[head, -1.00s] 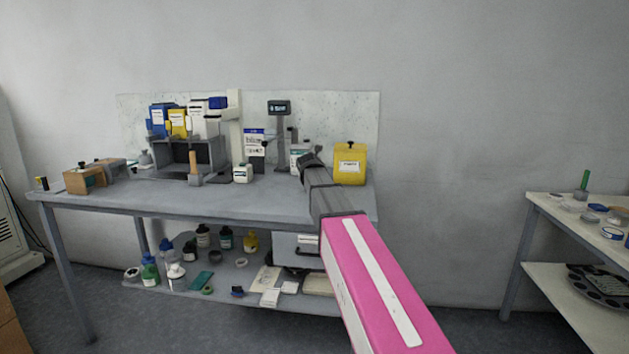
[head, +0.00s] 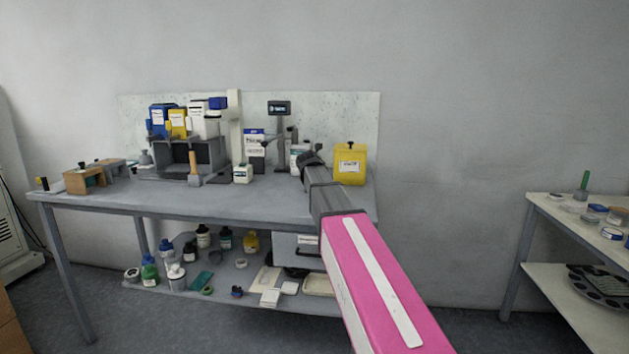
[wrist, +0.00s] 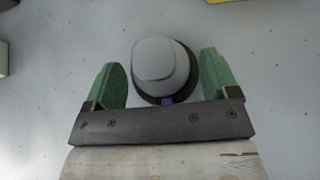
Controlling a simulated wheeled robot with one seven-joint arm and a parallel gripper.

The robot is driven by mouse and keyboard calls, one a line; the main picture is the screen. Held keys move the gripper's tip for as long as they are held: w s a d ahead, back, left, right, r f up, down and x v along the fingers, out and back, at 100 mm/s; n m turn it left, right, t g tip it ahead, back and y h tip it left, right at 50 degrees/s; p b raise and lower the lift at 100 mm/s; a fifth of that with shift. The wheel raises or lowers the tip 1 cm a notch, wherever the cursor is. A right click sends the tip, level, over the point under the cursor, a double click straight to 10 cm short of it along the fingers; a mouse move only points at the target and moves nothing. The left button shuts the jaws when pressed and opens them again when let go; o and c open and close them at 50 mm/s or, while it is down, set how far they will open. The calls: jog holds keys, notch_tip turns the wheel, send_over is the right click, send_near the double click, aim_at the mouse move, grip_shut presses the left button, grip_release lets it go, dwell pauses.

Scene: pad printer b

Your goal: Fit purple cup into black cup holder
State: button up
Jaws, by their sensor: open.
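My gripper (wrist: 163,78) has two green fingers, and they are open. Between them in the wrist view is a rounded grey object (wrist: 161,62) with a dark rim (wrist: 185,85). A small purple patch (wrist: 167,101) shows at its lower edge; I cannot tell whether this is the purple cup. Gaps show between the object and both fingers. In the head view my arm reaches over the right part of the bench, and its dark end hides what lies under it. I cannot make out the purple cup or the black cup holder in the head view.
The grey bench (head: 250,205) holds a yellow container (head: 349,163) right of my arm, a stand with a display (head: 279,108) behind it, and white bottles. A dark rack with containers (head: 180,155) stands further left. The bench front is clear. Another table (head: 545,205) stands at right.

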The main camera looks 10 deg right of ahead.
jog(key=shift+r, duration=0.6)
jog(key=o, duration=0.4)
jog(key=v, duration=1)
jog(key=shift+s+a+r, duration=0.15)
jog(key=shift+s+r, duration=0.05)
jog(key=shift+s, duration=0.1)
